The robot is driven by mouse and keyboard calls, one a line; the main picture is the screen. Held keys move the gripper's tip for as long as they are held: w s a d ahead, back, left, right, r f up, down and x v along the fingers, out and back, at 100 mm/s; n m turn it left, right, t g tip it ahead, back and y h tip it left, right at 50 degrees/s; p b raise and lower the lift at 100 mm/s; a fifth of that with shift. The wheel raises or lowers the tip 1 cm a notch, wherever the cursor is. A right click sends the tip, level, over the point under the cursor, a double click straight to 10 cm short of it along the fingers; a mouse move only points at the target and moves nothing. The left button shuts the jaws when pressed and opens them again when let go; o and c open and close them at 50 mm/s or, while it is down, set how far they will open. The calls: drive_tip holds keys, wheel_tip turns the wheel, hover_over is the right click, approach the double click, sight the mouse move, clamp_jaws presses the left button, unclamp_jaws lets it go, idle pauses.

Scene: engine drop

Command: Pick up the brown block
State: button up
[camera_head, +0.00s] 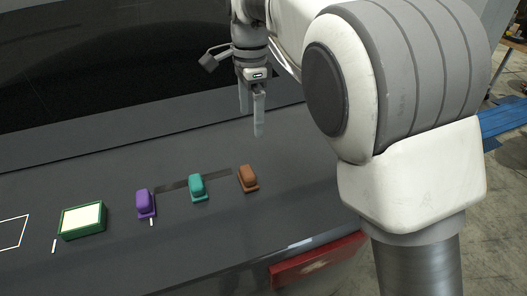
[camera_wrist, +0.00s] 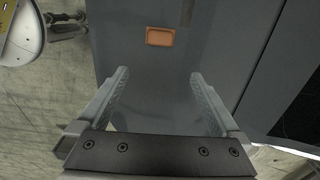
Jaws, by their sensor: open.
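The brown block (camera_head: 247,176) stands on the dark grey table, at the right end of a row of blocks in the head view. It has a rounded upper part on a flat base. In the wrist view the brown block (camera_wrist: 160,37) shows from above as an orange-brown rectangle, ahead of the fingers near the top of the picture. My gripper (camera_head: 251,122) is above the table, higher than the brown block and apart from it. Its two fingers (camera_wrist: 157,82) are spread with nothing between them.
A teal block (camera_head: 196,186) and a purple block (camera_head: 145,202) stand left of the brown block. A green box with a pale top (camera_head: 83,219) is farther left, near a white outline (camera_head: 14,232). A red part (camera_head: 318,259) is at the table's front edge.

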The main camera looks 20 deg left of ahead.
drive_tip(key=a, duration=0.1)
hover_over(247, 171)
drive_tip(key=f, duration=1.2)
drive_tip(key=shift+w+f, duration=0.3)
drive_tip(key=shift+w, duration=0.05)
drive_tip(key=shift+s+f, duration=0.2)
drive_tip(key=shift+f, duration=1.15)
drive_tip(key=shift+s+f, duration=0.15)
drive_tip(key=shift+f, duration=1.2)
drive_tip(key=shift+c, duration=0.3)
drive_tip(key=c, duration=1.3)
drive_tip(key=shift+r, duration=0.1)
